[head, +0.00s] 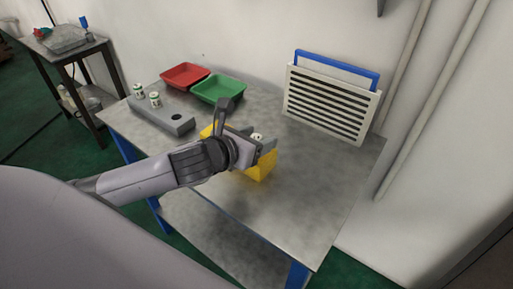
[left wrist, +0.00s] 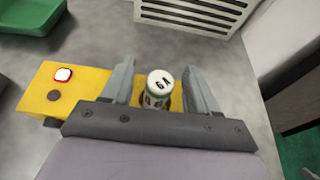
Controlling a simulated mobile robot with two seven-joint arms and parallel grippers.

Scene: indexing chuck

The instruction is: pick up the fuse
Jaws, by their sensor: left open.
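A white and green cylindrical fuse (head: 257,136) stands upright at the yellow block (head: 262,172) on the table. In the left wrist view the fuse (left wrist: 159,90) shows its pale top with dark marks, between the two fingers of my left gripper (left wrist: 160,75). The fingers are open, with a visible gap on each side of the fuse. In the head view my left gripper (head: 262,147) is over the block and hides part of it and the fuse's lower part. My right gripper is not in view.
A grey block (head: 172,123) holds two similar cylinders (head: 139,90) and has an empty hole. Red (head: 185,75) and green (head: 218,89) trays stand behind. A white louvred panel (head: 327,105) leans by the wall. The table's right part (head: 320,180) is clear.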

